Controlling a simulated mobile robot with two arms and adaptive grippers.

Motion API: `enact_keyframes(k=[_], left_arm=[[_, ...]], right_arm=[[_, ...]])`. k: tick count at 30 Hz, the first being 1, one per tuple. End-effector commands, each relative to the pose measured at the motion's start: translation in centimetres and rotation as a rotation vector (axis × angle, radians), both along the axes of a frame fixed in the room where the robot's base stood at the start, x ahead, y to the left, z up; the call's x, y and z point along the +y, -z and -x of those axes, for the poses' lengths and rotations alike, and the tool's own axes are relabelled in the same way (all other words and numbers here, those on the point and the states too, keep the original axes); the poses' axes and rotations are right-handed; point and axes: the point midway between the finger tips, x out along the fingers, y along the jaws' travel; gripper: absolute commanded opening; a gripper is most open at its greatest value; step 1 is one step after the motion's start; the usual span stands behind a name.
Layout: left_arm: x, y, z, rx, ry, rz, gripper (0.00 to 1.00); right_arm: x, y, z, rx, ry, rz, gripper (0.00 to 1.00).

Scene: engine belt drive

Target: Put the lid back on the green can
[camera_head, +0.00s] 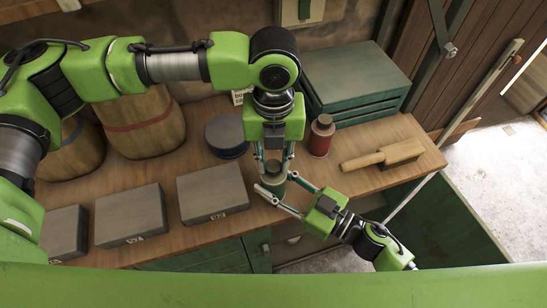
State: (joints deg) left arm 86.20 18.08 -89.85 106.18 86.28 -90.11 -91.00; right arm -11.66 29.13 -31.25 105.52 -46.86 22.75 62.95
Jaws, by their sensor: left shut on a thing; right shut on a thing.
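A small dark green can (273,183) is held above the front edge of the wooden workbench. My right gripper (270,196) reaches in from the right with its fingers around the can's sides, shut on it. My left gripper (273,165) points down from above, its fingers shut on the small round lid (276,168) at the can's top. The lid is at or just above the can's mouth; I cannot tell whether it is seated. The fingers partly hide both lid and can.
On the workbench (330,187) stand a red can (321,135), a wooden mallet (385,155), a dark round tin (226,135), a green drawer chest (355,80), several grey blocks (213,192) and wooden barrels (145,125). Green cabinet fronts (190,262) lie below the bench edge.

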Motion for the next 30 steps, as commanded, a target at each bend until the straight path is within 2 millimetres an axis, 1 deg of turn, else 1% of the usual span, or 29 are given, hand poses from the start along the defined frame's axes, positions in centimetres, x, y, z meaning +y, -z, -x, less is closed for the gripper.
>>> enact_keyframes(k=[2,5,15,18,21,25,30], left_arm=[[-0.02,0.02,0.04,0.001,0.068,0.001,0.16],[-0.03,0.0,0.04,0.001,0.233,0.002,0.16],[0.03,0.04,0.01,0.001,0.925,0.001,0.16],[0.02,0.01,-0.04,-0.001,1.114,0.001,0.16],[0.04,0.01,-0.04,-0.001,1.262,0.001,0.16],[0.06,0.02,-0.04,0.0,1.37,0.001,0.16],[0.07,0.02,-0.06,0.0,1.396,0.001,0.16]], right_arm=[[0.0,-0.06,-0.02,-0.001,0.0,-0.001,0.0],[0.0,-0.06,-0.02,-0.001,0.0,-0.001,0.0],[0.0,-0.06,-0.02,-0.001,0.0,-0.001,0.0],[0.0,-0.06,-0.02,-0.001,0.0,-0.001,0.0],[0.0,-0.05,-0.02,-0.001,0.0,-0.001,0.0],[0.0,-0.05,-0.02,-0.001,0.0,-0.001,0.0],[-0.01,-0.05,-0.02,-0.001,0.0,-0.001,0.0]])
